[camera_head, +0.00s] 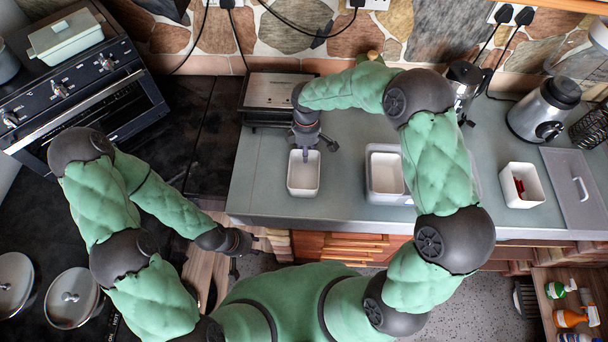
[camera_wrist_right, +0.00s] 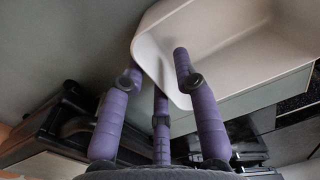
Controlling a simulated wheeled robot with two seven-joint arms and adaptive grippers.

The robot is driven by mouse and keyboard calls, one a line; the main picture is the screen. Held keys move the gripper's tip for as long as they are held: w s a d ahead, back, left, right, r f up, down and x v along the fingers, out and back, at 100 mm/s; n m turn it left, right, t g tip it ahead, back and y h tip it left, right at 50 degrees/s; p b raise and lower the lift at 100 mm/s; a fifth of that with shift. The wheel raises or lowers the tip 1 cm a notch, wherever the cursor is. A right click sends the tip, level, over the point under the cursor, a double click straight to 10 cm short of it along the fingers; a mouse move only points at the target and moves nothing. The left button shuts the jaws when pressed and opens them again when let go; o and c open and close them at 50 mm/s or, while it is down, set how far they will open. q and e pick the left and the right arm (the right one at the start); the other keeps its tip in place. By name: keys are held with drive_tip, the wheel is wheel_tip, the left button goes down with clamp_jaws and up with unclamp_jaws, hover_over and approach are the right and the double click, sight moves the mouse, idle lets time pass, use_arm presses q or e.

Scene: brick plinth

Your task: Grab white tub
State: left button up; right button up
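A small white tub (camera_head: 303,187) stands on the grey counter, empty as far as I can see. My right gripper (camera_head: 310,150) points down at the tub's far edge. In the right wrist view the tub (camera_wrist_right: 235,50) fills the upper right, and the right gripper's purple fingers (camera_wrist_right: 158,70) are spread around its corner. One fingertip overlaps the tub's inside and another lies outside its wall; contact is unclear. My left gripper (camera_head: 243,256) hangs empty in front of the counter, with its fingers apart.
A larger white container (camera_head: 385,172) stands to the right of the tub. Further right are a white box (camera_head: 522,187) with red contents and a grey tray (camera_head: 577,190). A metal appliance (camera_head: 278,95) stands behind the tub. The counter's front edge lies just before the tub.

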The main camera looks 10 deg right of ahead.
idle(0.3)
clamp_jaws()
